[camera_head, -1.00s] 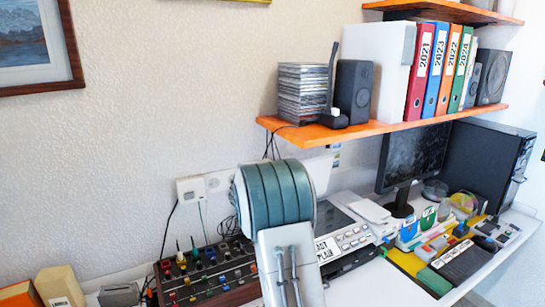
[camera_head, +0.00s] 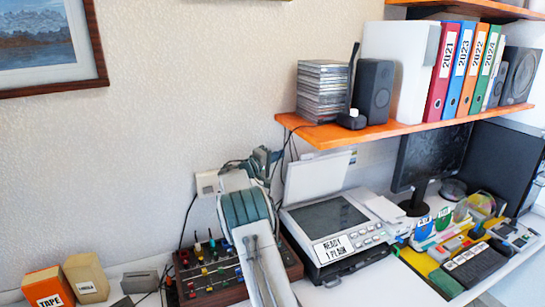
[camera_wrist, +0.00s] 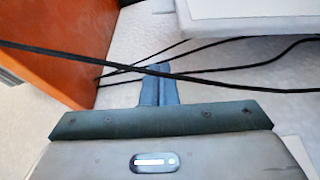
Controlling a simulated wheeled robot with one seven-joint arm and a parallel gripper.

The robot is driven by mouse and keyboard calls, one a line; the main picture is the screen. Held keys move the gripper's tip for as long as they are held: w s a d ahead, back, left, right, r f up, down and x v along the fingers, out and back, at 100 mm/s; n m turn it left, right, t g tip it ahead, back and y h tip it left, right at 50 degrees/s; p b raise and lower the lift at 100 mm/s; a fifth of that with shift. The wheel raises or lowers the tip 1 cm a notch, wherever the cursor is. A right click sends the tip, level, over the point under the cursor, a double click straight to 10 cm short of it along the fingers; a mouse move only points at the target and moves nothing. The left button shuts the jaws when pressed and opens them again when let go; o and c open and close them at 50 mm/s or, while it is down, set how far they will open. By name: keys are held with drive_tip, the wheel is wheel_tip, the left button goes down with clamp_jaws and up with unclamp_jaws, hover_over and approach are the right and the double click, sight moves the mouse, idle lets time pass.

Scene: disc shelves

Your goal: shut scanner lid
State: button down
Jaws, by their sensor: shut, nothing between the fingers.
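The scanner (camera_head: 345,247) is a light grey and black machine on the desk, with a dark glass bed, buttons and a label reading "READY 1 PLAIN". Its white lid (camera_head: 318,178) stands open, nearly upright, at the back of the bed. My gripper (camera_head: 265,158) is to the left of the lid, near the wall, below the shelf and apart from the lid. In the wrist view my gripper's fingers (camera_wrist: 158,82) are together and empty, with black cables crossing in front of them. A pale panel at the upper right there may be the lid; I cannot tell.
An orange shelf (camera_head: 400,128) with discs, speakers and binders overhangs the desk's back. A mixer with coloured knobs (camera_head: 215,270) stands left of the scanner, partly behind my arm. A monitor (camera_head: 430,160) stands to the right. Black cables (camera_wrist: 190,75) hang near my gripper.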

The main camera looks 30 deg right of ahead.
sight(290, 149)
drive_tip(key=p+x, duration=0.2)
drive_tip(key=x, duration=0.4)
drive_tip(key=shift+d, duration=0.25)
drive_tip(key=shift+s+a+p, duration=0.15)
drive_tip(key=shift+s+p, duration=0.2)
drive_tip(key=shift+s, duration=0.45)
drive_tip(key=shift+s+f+p, duration=0.2)
drive_tip(key=shift+s, duration=0.35)
drive_tip(key=shift+s+f+p, duration=0.15)
drive_tip(key=shift+s+f, duration=0.05)
drive_tip(key=shift+s, duration=0.35)
